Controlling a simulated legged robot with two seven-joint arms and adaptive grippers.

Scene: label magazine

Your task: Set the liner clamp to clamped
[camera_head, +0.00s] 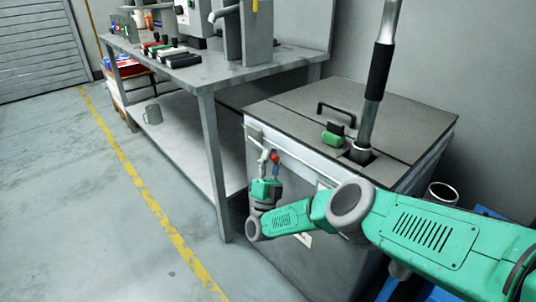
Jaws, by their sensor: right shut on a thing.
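The liner clamp (274,156), a small lever with a red tip, sits at the front upper edge of the grey cabinet (300,225). My right gripper (267,172) is at the cabinet front, shut on the liner clamp's lever. The gripper body hides the lower part of the clamp. Whether the clamp is clamped or open is too small to tell. My left gripper is not in view.
The cabinet lid has a black handle (336,113), a green block (333,139) and a tall lever with a black grip (379,71). A workbench (235,77) with several items stands to the left. Floor at left is clear.

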